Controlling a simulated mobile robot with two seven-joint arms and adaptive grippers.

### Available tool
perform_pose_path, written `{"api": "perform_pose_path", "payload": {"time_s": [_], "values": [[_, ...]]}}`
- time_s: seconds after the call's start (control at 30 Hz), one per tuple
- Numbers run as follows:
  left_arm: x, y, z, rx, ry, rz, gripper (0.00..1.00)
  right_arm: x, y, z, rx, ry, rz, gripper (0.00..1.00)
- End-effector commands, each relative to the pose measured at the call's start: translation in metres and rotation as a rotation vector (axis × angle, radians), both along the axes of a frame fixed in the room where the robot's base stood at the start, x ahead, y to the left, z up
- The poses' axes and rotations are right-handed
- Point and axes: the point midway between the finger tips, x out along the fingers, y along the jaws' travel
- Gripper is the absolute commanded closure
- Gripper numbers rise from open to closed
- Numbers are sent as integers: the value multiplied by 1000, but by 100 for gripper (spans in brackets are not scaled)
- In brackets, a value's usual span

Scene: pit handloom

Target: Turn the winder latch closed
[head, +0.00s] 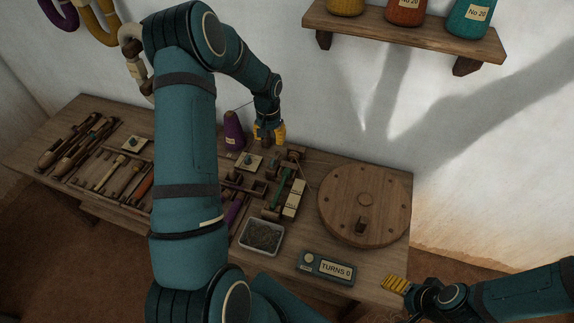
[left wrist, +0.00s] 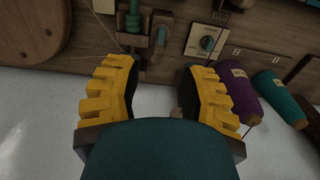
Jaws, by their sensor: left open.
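The winder (head: 286,182) is a wooden frame with a green spindle, toward the back of the bench in the head view. In the left wrist view its green spindle (left wrist: 132,20) lies beyond the fingers. A small grey lever on a wooden post (left wrist: 161,36), which looks like the latch, sits between the fingertip directions; I cannot tell how far it is turned. My left gripper (head: 268,135) is open and empty near the winder's back end, and its spread yellow fingers show in the left wrist view (left wrist: 158,72). My right gripper (head: 395,284) is off the bench's front right corner.
A purple cone (head: 234,132) stands left of my left gripper. A round wooden disc (head: 365,205), a tray (head: 261,237) and a "TURNS 0" counter (head: 327,268) occupy the bench's right part. A shelf (head: 405,30) hangs above.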

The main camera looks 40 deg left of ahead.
Motion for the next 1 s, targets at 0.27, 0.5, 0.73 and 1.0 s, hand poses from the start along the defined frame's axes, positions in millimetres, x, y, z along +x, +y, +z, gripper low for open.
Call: {"api": "perform_pose_path", "payload": {"time_s": [0.27, 0.5, 0.73, 1.0], "values": [[-1, 7, -14, 8, 8, 6, 60, -1, 1, -3, 1, 1, 3, 23], [-1, 6, -60, 6, 8, 5, 60, -3, 1, -9, 1, 5, 5, 23], [-1, 6, -103, 6, 7, 5, 60, -5, 1, -15, 3, 10, 9, 23], [-1, 6, -132, 8, 6, 5, 60, -5, 1, -19, 3, 12, 10, 23]]}}
